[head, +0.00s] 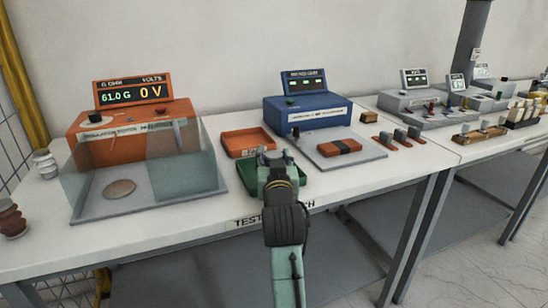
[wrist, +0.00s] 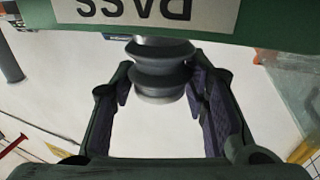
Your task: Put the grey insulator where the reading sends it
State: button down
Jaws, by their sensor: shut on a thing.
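My gripper (head: 273,155) is shut on the grey insulator (wrist: 160,80), a ribbed piece held between the fingers (wrist: 163,92) in the wrist view. In the head view the gripper hides most or all of it. The gripper is over or right by the green tray (head: 301,172); its "PASS" label (wrist: 135,10) shows upside down in the wrist view. I cannot tell whether the insulator touches the tray. The orange tray (head: 248,142) sits just behind. The orange insulation tester's display (head: 131,93) reads "61.0 G" ohm and "0 V".
A clear guard (head: 181,160) surrounds the tester's grey plate with a round disc (head: 119,188). A white insulator (head: 45,164) and a brown one (head: 12,218) stand at the left. A blue instrument (head: 307,112) with a grey plate (head: 369,148) is right of the trays.

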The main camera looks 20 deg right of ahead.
jog(key=c, duration=0.9)
grip_release()
jog(key=shift+w+f, duration=0.15)
jog(key=shift+f, duration=0.55)
jog(key=shift+c, duration=0.2)
jog(key=shift+r, duration=0.2)
jog(key=v, duration=0.3)
jog(key=b+v, duration=0.1)
jog(key=v, duration=0.2)
jog(key=r+v, duration=0.1)
jog(key=v, duration=0.2)
jog(key=shift+a, duration=0.1)
jog(key=b, duration=0.2)
jog(key=shift+f+b, duration=0.2)
jog(key=shift+b, duration=0.1)
jog(key=b, duration=0.3)
jog(key=shift+s, duration=0.35)
jog(key=shift+s+a+r+b, duration=0.2)
jog(key=shift+s+b, duration=0.35)
jog(key=shift+b, duration=0.85)
jog(key=shift+s+a+r+b, duration=0.15)
jog(key=shift+s+b, duration=0.45)
jog(key=shift+b, duration=0.75)
